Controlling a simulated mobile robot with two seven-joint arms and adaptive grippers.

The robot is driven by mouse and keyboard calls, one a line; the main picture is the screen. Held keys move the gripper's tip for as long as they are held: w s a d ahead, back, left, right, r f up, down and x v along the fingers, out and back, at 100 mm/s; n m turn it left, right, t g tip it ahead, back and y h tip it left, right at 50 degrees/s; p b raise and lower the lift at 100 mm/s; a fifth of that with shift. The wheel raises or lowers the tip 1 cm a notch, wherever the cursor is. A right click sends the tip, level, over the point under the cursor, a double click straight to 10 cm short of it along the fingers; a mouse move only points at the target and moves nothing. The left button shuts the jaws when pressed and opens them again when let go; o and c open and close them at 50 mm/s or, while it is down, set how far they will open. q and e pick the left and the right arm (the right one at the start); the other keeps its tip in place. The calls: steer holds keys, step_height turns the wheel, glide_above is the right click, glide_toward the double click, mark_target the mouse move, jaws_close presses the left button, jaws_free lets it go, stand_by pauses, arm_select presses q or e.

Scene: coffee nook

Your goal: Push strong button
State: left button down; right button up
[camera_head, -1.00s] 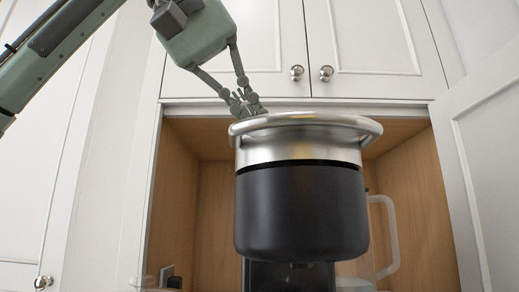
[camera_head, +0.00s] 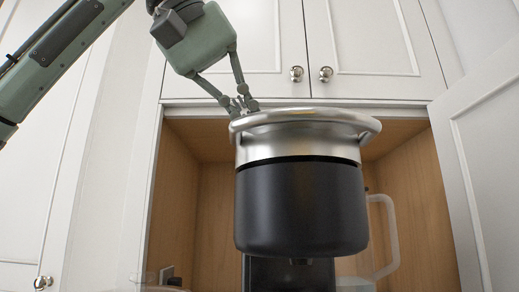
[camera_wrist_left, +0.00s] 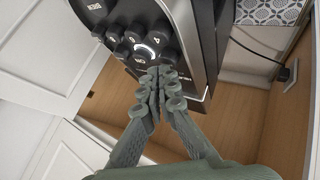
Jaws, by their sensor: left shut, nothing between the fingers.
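The coffee machine (camera_head: 300,208), a black body with a silver rimmed top, stands in front of me in the head view. In the left wrist view its black top panel (camera_wrist_left: 88,10) carries several round dark buttons. One button (camera_wrist_left: 152,41) has a bright white lit ring. The button markings are too small to tell which one is strong. My left gripper (camera_head: 243,106) is shut and empty at the left rear of the silver rim. In the left wrist view its fingertips (camera_wrist_left: 162,80) are close to the lit button; I cannot tell whether they touch it. My right gripper is not in view.
A clear jug (camera_head: 390,240) shows behind the machine at right. The machine stands before an open wooden cabinet niche (camera_head: 200,215), with white doors (camera_head: 370,45) above and an open door (camera_head: 490,150) at right. A cord (camera_wrist_left: 255,55) runs to an outlet (camera_wrist_left: 291,75).

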arm_select(q)
steer(key=shift+f+b, duration=0.45)
steer(key=shift+f, duration=0.2)
stand_by(0.3)
steer(key=shift+r, duration=0.15)
steer(key=shift+r+p, duration=1.1)
steer(key=shift+p, duration=0.15)
step_height(320, 180, up, 3)
steer(key=p, duration=0.2)
steer(key=shift+f+p, duration=0.1)
steer(key=shift+p, duration=0.3)
steer(key=shift+r+p, duration=0.4)
steer(key=shift+r, duration=0.7)
